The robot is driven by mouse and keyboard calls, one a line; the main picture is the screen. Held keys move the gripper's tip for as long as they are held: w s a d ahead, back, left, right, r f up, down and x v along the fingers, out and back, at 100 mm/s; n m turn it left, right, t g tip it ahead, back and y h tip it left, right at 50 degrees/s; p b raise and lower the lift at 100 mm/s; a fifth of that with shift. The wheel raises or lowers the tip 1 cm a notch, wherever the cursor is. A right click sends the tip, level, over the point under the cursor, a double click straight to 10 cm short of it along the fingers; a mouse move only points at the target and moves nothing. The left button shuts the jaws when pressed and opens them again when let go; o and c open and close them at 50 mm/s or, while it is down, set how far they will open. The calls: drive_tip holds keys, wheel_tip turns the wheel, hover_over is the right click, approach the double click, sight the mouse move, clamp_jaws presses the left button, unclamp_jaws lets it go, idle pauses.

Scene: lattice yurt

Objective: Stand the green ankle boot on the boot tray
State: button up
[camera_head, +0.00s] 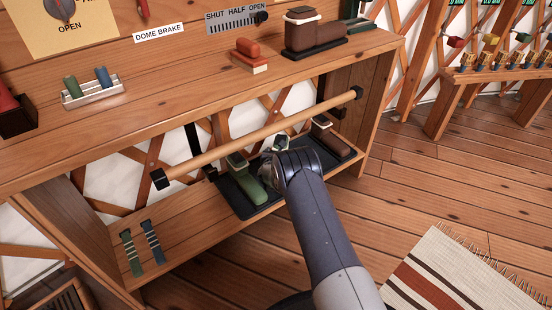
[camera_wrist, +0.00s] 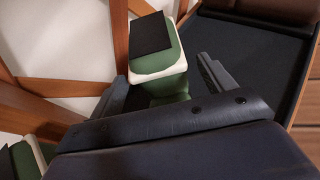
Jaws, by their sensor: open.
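The black boot tray (camera_head: 237,201) lies on the low shelf. A green ankle boot (camera_head: 243,178) with a pale cuff stands on its left part, and part of a green boot (camera_wrist: 24,160) shows at the lower left of the wrist view. My gripper (camera_wrist: 166,84) is open, with one finger on each side of another green boot-like piece (camera_wrist: 172,52) with a white band and a dark flat patch. Contact cannot be told. In the head view my gripper (camera_head: 277,152) hides most of that piece. The tray's bare surface (camera_wrist: 258,62) shows right of the fingers.
A brown boot (camera_head: 326,134) stands at the tray's right end. A wooden rail (camera_head: 255,135) runs above the shelf front. Two striped items (camera_head: 142,247) lie at the shelf's left. The upper bench (camera_head: 180,105) overhangs the back, with lattice behind.

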drive_tip(key=p+v, duration=0.3)
drive_tip(key=v, duration=0.6)
drive_tip(key=shift+s+r, duration=0.1)
drive_tip(key=shift+s, duration=0.1)
